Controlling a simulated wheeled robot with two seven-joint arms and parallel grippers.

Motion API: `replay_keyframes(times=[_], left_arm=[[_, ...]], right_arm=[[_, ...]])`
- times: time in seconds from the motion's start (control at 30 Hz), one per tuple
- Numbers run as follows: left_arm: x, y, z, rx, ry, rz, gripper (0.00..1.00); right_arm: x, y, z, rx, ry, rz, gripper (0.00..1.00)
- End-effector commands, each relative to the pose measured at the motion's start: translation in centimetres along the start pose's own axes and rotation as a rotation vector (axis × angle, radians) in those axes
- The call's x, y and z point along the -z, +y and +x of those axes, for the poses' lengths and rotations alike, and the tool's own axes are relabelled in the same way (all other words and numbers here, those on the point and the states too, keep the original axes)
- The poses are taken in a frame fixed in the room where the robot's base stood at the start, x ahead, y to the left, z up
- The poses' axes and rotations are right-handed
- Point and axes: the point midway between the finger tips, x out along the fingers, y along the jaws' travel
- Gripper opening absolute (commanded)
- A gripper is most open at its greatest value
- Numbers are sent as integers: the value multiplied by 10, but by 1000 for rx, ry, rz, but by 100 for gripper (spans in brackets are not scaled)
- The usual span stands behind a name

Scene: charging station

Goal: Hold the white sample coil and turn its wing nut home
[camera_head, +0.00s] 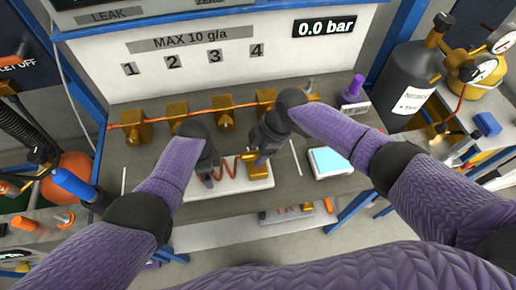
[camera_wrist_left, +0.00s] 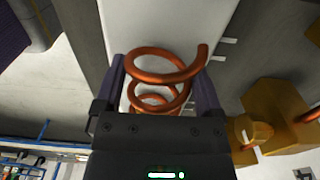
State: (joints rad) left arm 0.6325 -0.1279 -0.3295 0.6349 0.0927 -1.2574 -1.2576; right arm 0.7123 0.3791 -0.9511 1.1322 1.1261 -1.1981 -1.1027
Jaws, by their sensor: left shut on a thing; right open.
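The sample coil is a copper spiral (camera_head: 228,171) on a white base plate (camera_head: 240,184) on the grey bench. My left gripper (camera_head: 207,178) stands at the left part of this coil. In the left wrist view the coil (camera_wrist_left: 160,68) sits between the two fingers of my left gripper (camera_wrist_left: 160,85), which is shut on it. My right gripper (camera_head: 262,158) is open above the brass fitting (camera_head: 257,171) at the right of the plate. I cannot make out the wing nut; my right gripper covers part of the fitting.
Several brass blocks (camera_head: 177,111) joined by a copper pipe stand along the back, below numbers 1 to 4. A light-blue pad (camera_head: 330,161) lies to the right. Another white plate (camera_head: 290,213) with a coil is lower down, nearer me. A grey cylinder (camera_head: 405,80) stands at right.

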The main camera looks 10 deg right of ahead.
Motion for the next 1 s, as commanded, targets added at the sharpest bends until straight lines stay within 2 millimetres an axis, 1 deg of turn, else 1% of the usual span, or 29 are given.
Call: replay_keyframes(times=[0.23, 0.27, 0.3, 0.37, 0.4, 0.47, 0.5, 0.53, 0.57, 0.83, 1.0], left_arm=[[0, 0, 0, 1, 0, 0, 6], [0, 0, 0, 1, 0, 0, 6], [0, 0, 0, 1, 0, 0, 6], [0, 0, 0, 1, 0, 0, 6], [0, 0, 0, 1, 0, 0, 6], [0, 0, 0, 1, 0, 0, 6], [0, 0, 0, 1, 0, 0, 6], [0, 0, 0, 1, 0, 0, 6], [0, 0, 0, 1, 0, 0, 6], [0, 0, 0, 1, 0, 0, 6], [0, 0, 0, 0, 0, 0, 6]], right_arm=[[0, 0, 2, -1, 0, -1, 62], [0, 0, 2, -1, 0, -1, 60], [0, 0, 2, -1, 0, -1, 51], [0, 0, 2, -1, 0, -1, 38], [0, 0, 2, -1, 0, 0, 30], [0, 0, 2, -1, 0, 0, 17], [0, 0, 2, -1, 0, 0, 9], [0, 0, 2, -1, 0, 0, 2], [0, 0, 2, -1, 0, 0, 0], [0, 0, 2, -2, 0, 5, 0], [0, 0, 2, -19, -1, 43, 0]])
